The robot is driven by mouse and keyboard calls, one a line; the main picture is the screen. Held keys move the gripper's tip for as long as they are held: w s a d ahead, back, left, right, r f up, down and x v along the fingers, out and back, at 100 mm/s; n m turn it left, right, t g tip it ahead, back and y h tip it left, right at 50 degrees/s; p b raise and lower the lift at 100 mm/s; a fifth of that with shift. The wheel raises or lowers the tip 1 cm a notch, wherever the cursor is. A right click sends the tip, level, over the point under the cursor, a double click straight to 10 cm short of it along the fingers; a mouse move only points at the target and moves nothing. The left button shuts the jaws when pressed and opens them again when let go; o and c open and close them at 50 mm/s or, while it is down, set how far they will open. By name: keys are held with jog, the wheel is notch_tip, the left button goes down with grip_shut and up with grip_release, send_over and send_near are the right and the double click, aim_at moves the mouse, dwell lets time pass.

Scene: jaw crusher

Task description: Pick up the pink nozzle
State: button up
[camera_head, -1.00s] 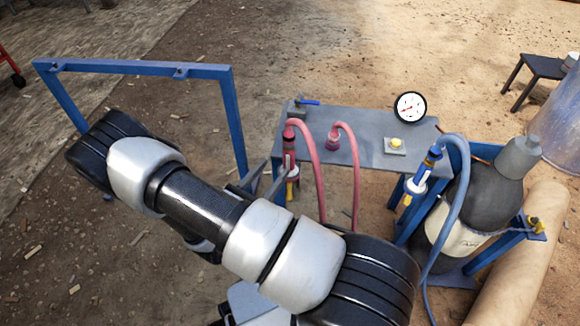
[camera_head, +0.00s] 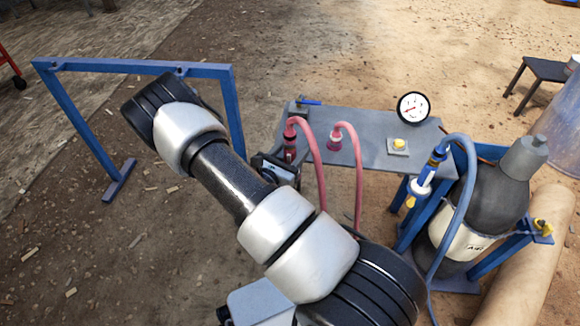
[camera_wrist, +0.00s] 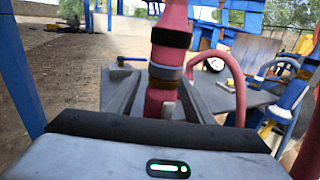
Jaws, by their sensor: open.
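The pink nozzle (camera_head: 290,143) stands upright at the left end of the grey bench, with a pink hose looping from its top. Its lower part is hidden behind my arm and gripper in the head view. In the wrist view the nozzle (camera_wrist: 164,62) rises at the centre, with dark and grey bands. My gripper (camera_head: 278,168) is close to the nozzle in the head view, its fingers mostly hidden. In the wrist view my gripper (camera_wrist: 158,90) is open, with dark fingers to either side of the nozzle. I cannot tell whether they touch it.
The grey bench (camera_head: 369,151) carries a second pink hose fitting (camera_head: 334,141), a yellow button (camera_head: 399,144), a gauge (camera_head: 413,107) and a blue-handled valve (camera_head: 309,102). A blue nozzle (camera_head: 431,165) and a dark gas cylinder (camera_head: 483,193) stand right. A blue frame (camera_head: 135,67) stands left.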

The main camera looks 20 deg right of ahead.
grip_shut()
jog(key=shift+r, duration=0.15)
notch_tip(320, 180, up, 18)
jog(key=p, duration=0.5)
dwell(0.3)
dwell(2.5)
